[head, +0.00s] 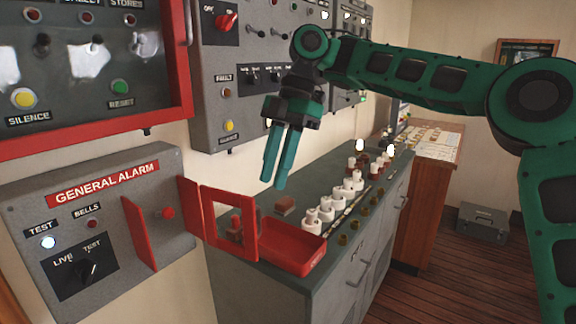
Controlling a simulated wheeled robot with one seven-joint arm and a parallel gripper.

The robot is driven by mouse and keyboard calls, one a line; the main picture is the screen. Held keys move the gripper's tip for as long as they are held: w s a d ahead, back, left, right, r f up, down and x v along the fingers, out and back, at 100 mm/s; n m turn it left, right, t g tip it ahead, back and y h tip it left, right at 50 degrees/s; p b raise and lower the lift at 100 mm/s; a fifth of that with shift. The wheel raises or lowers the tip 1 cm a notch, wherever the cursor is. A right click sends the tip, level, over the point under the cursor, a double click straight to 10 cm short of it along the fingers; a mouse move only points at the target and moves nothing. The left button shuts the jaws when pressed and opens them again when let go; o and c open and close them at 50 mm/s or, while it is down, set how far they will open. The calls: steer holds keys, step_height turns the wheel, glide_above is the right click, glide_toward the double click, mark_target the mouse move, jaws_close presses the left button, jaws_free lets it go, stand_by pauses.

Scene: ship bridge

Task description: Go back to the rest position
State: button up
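My gripper (273,186) hangs from my green arm, fingers pointing down, above the back of the grey-green cabinet top (262,200). The two teal fingers are seen side by side at a slant, and I cannot tell whether they are apart or shut. No held object shows between them. The fingertips are up and to the right of the red open frame (205,212) by the general alarm box (98,235). They appear clear of it.
A red tray (293,250) sits at the cabinet's near end, with several white fittings (326,207) in a row behind it. Grey switch panels cover the wall close behind my arm. A grey case (482,222) stands on the wooden floor, which is clear in front.

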steer(key=s+d+f+m+t+h, duration=0.15)
steer(key=d+f+m, duration=0.25)
steer(key=d+m, duration=0.45)
steer(key=s+d+f+m, duration=0.3)
steer(key=d+m, duration=0.2)
steer(key=d, duration=0.6)
steer(key=s+d+f+m+t+h, duration=0.15)
steer(key=d+f+m, duration=0.25)
steer(key=d+m, duration=0.4)
steer(key=s+d+f+m, duration=0.4)
steer(key=s+d+m, duration=0.2)
steer(key=s+d, duration=0.4)
steer(key=s+d+f+m, duration=0.5)
steer(key=s+d+m, duration=0.1)
steer(key=s+d, duration=0.4)
steer(key=shift+s+d+f, duration=0.2)
steer(key=shift+s+d, duration=0.1)
steer(key=shift+s, duration=0.2)
